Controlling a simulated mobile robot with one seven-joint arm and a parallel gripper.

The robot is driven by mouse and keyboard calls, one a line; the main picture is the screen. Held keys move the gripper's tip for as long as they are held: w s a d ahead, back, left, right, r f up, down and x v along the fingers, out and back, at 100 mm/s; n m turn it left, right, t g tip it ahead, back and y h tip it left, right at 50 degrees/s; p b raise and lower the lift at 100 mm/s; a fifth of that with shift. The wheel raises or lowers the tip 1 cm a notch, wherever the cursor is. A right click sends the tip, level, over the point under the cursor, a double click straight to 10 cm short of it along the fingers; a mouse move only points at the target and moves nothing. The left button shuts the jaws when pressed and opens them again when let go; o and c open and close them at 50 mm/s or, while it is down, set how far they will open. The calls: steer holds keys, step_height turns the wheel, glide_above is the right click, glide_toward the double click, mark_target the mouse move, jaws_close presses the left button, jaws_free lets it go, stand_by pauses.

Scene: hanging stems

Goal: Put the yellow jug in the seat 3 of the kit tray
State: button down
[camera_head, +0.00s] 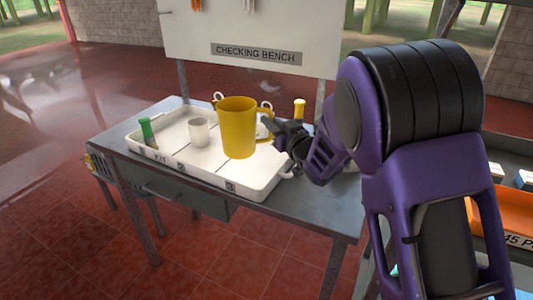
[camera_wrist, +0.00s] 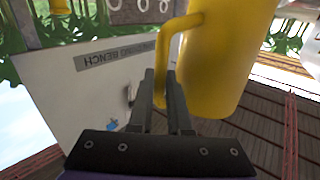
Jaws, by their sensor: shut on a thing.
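The yellow jug (camera_head: 238,130) is upright over the right part of the white kit tray (camera_head: 205,174). It also fills the upper right of the wrist view (camera_wrist: 222,55). My gripper (camera_head: 272,128) is to the right of the jug and shut on its handle. The two dark fingers (camera_wrist: 165,88) meet the handle in the wrist view. The jug hides part of the tray behind it. I cannot tell whether its base touches the tray floor.
A green-topped item (camera_head: 147,130) and a white cup (camera_head: 199,131) stand in the tray's left and middle. The checking bench board (camera_head: 290,30) rises behind.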

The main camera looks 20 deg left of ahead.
step_height(320, 180, down, 7)
steer(key=shift+r+b, duration=0.2)
steer(key=shift+b, duration=0.1)
steer(key=shift+f, duration=0.1)
steer(key=c, duration=0.9)
jaws_free()
steer(key=shift+o, duration=0.2)
steer(key=v, duration=1.2)
